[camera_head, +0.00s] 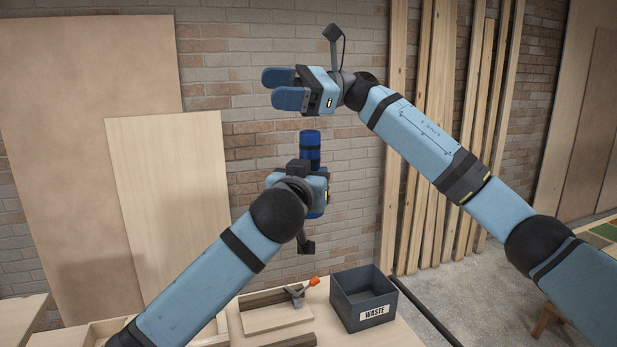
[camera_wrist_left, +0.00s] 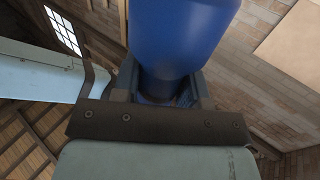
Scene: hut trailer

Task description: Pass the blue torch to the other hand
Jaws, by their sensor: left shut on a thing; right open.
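The blue torch (camera_head: 310,145) is upright in the air in front of the brick wall. My left gripper (camera_head: 312,180) is shut on its lower part and hides much of it; a bit of blue shows below the gripper. In the left wrist view the torch (camera_wrist_left: 180,40) rises large from between the left fingers (camera_wrist_left: 160,92). My right gripper (camera_head: 280,88) is open and empty. It is above the torch and slightly to its left, apart from it, with its fingers pointing left.
On the workbench (camera_head: 395,335) below stand a dark waste box (camera_head: 365,313) and a wooden piece with an orange-tipped clamp (camera_head: 300,292). Panels (camera_head: 165,170) and long planks (camera_head: 430,140) lean on the wall behind. The air around both grippers looks free.

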